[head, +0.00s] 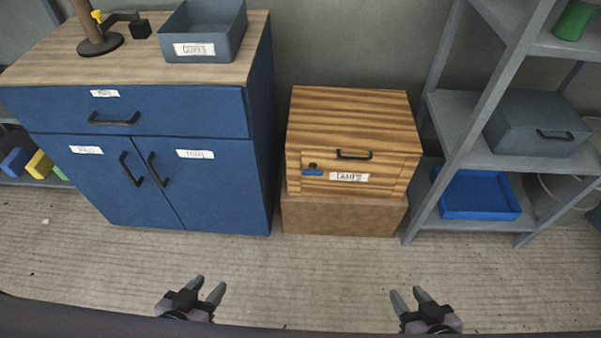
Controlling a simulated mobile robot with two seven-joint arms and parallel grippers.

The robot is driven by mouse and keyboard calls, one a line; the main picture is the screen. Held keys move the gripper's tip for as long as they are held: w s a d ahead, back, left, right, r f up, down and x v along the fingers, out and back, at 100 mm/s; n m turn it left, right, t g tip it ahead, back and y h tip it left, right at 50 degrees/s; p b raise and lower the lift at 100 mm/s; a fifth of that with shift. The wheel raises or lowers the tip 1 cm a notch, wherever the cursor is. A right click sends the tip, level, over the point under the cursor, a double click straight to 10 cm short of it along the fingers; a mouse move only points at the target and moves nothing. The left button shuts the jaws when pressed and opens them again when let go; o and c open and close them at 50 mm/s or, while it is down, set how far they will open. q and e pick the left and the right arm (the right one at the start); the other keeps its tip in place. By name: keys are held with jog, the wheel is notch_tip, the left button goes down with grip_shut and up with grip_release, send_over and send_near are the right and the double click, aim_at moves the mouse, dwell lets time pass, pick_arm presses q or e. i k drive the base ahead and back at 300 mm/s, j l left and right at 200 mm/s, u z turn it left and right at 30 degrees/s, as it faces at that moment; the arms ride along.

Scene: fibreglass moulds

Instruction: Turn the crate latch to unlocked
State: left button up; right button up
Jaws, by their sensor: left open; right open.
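The wooden crate (350,108) sits shut on a brown block (342,217) between the blue cabinet and the grey shelf. Its front has a black handle (354,155) and a white label below it. The crate latch (312,170), a small blue tab with a dark pivot above it, is at the front's left side. The tab lies about level. My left gripper (206,287) is open and empty, low in the view, left of and nearer than the crate. My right gripper (408,294) is open and empty, low in the view, right of the latch. Neither touches anything.
A blue cabinet (225,185) with a grey bin (205,30) on top stands left of the crate. A grey shelf (470,120) with a lidded grey box (535,125) and a blue tray (478,194) stands right. The floor (310,275) before the crate is clear.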

aim_at(313, 171)
jog(key=i+l+u, duration=0.2)
jog(key=i+l, duration=0.15)
jog(key=l, duration=0.25)
jog(key=i+l+u, duration=0.15)
jog(key=l, duration=0.15)
jog(key=i+l+u, duration=0.1)
jog(key=l, duration=0.25)
jog(key=i+l+u, duration=0.1)
jog(key=l, duration=0.25)
jog(key=i+l+u, duration=0.1)
jog(key=l, duration=0.25)
jog(key=i, duration=0.1)
